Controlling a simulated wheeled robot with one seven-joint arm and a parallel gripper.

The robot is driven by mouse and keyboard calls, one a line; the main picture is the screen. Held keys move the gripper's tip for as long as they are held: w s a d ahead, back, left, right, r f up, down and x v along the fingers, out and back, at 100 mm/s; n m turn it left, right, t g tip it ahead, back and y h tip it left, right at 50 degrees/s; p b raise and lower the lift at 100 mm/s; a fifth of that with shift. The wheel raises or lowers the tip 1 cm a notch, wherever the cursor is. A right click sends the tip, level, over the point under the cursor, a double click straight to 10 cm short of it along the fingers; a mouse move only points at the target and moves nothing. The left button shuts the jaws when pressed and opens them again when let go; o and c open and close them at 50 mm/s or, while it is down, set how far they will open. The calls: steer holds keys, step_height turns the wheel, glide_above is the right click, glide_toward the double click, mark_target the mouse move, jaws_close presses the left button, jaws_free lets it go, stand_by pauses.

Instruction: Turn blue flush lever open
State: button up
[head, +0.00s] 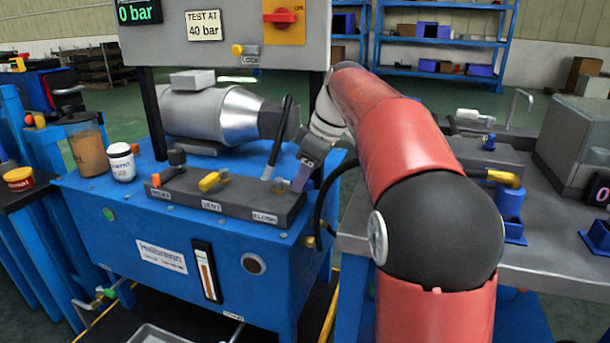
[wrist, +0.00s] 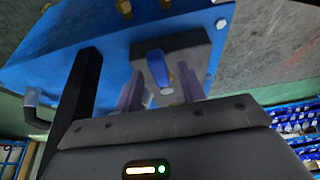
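The blue flush lever (wrist: 158,68) stands up from the grey valve block in the wrist view. My gripper (wrist: 161,78) has its two purple-grey fingers on either side of it. Gaps show between the lever and both fingers, so the gripper looks open. In the head view my gripper (head: 300,180) is at the right end of the grey valve block (head: 235,197), above the right-hand label. Only a small part of the blue lever (head: 280,185) shows there, beside the fingers. The yellow lever (head: 212,180) is in the middle of the block.
The control panel (head: 225,45) overhangs the blue bench (head: 130,215). A white-lidded jar (head: 121,160) stands to the left.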

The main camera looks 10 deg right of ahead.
jaws_close()
stand_by(0.3)
steer(key=m, duration=0.1)
steer(key=s+a+m+t, duration=0.1)
steer(key=m, duration=0.1)
steer(key=m+h, duration=0.1)
steer(key=shift+s+a, duration=0.35)
steer(key=a+m, duration=0.1)
steer(key=m, duration=0.1)
steer(key=m+h, duration=0.1)
steer(key=shift+s+a+m+t, duration=0.35)
steer(key=shift+s+m+t, duration=0.05)
steer(key=m, duration=0.1)
steer(key=a+m+h+p, duration=0.1)
steer(key=shift+s+a+r+m+p, duration=0.1)
steer(key=shift+a+m+p, duration=0.2)
steer(key=shift+m, duration=0.1)
steer(key=a+m+h+p, duration=0.1)
steer(key=m, duration=0.1)
steer(key=shift+a+m, duration=0.15)
steer(key=shift+m, duration=0.15)
steer(key=shift+w+a+m+g+h+p, duration=0.2)
steer(key=shift+a+m+h+p, duration=0.35)
steer(key=shift+m, duration=0.65)
steer(key=shift+w+a+m+g+h+p, duration=0.1)
steer(key=shift+w+a+m+h+p, duration=0.3)
steer(key=shift+m, duration=0.8)
steer(key=shift+a, duration=0.15)
